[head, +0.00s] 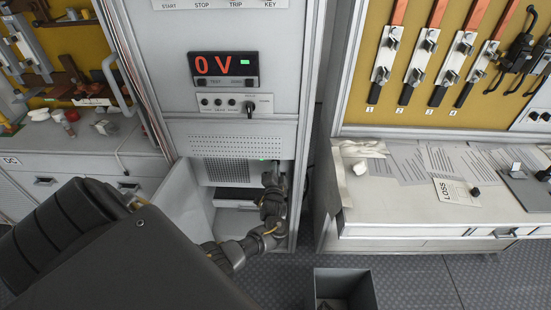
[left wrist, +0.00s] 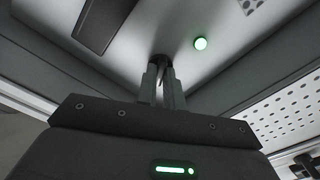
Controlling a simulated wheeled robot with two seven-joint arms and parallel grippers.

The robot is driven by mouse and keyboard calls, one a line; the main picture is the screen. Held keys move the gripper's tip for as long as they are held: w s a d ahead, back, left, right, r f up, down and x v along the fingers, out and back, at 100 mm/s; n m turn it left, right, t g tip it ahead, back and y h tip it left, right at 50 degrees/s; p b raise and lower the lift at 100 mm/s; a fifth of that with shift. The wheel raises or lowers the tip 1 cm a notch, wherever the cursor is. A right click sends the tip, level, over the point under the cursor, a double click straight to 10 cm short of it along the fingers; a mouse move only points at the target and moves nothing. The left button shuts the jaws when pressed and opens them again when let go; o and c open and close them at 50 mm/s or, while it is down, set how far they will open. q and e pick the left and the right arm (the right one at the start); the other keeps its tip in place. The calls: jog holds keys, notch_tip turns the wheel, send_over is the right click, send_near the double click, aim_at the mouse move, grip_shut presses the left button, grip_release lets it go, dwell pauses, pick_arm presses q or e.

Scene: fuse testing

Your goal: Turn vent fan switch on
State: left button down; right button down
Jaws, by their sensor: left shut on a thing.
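The vent fan switch appears to be the small dark knob (left wrist: 160,60) on a pale panel in the left wrist view. In the head view my left gripper (head: 272,180) reaches into the lower opening of the grey test cabinet (head: 225,135). There its fingertips and the switch are hidden. My right gripper is in neither view.
The cabinet's open door (head: 188,205) stands left of my left gripper. Its display (head: 223,65) reads 0 V. A white workbench (head: 400,210) with papers stands right, below a yellow tool panel (head: 390,115). A grey open bin (head: 345,280) sits on the floor.

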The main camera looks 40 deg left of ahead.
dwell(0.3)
pick_arm(q)
jog(key=c, duration=1.5)
grip_release()
jog(key=v, duration=1)
jog(key=shift+s+d, duration=0.25)
jog(key=shift+d, duration=0.05)
